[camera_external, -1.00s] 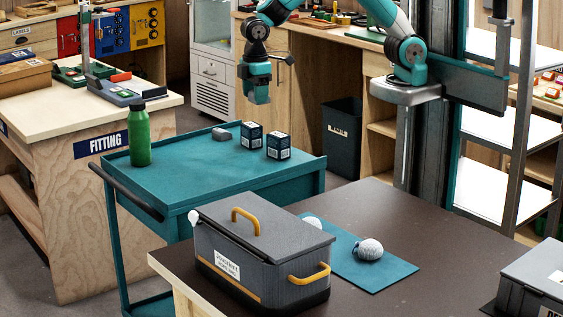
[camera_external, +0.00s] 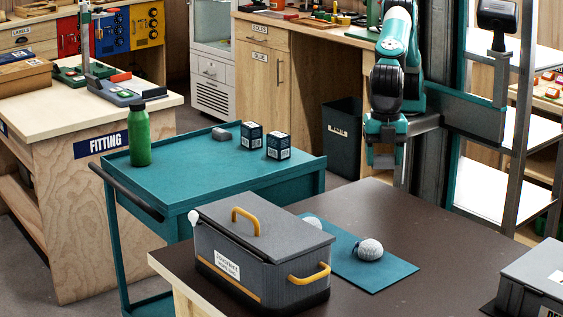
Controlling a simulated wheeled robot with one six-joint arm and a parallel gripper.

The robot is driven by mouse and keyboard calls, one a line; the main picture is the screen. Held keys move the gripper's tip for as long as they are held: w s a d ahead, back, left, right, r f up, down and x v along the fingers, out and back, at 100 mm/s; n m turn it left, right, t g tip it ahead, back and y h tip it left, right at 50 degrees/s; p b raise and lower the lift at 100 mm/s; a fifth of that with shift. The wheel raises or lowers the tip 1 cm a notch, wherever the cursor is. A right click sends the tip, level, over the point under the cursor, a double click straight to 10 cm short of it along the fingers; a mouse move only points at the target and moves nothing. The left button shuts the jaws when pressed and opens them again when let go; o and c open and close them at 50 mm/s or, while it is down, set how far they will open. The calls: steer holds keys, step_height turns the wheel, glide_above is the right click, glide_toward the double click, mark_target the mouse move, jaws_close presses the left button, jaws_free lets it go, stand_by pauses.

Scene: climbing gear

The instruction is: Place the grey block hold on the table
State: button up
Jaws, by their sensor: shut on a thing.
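My gripper (camera_external: 383,156) hangs pointing down in front of my column, above the far edge of the dark brown table (camera_external: 430,222). It is shut on a grey thing (camera_external: 383,161), which looks like the grey block hold. The fingers hide much of it, and it appears to be clear of the tabletop.
A grey lidded box (camera_external: 262,250), a teal mat (camera_external: 370,268) with a pale round thing (camera_external: 370,249), and a grey case (camera_external: 535,280) stand on the table. The teal cart (camera_external: 215,180) carries a green bottle (camera_external: 139,135), two dark boxes and a small grey piece (camera_external: 222,134). The table's far middle is bare.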

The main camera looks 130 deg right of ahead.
mark_target(430, 252)
steer(key=s+a+n+b, duration=0.2)
steer(key=s+a+n, duration=0.1)
steer(key=s+a, duration=0.65)
steer(key=f, duration=0.7)
steer(key=w+f+p, duration=0.1)
steer(key=f, duration=0.5)
steer(key=a+f, duration=0.1)
steer(key=f, duration=0.6)
steer(key=shift+w+f+p, duration=0.25)
steer(key=shift+f+p, duration=0.05)
steer(key=shift+f, duration=0.15)
steer(key=o, duration=0.9)
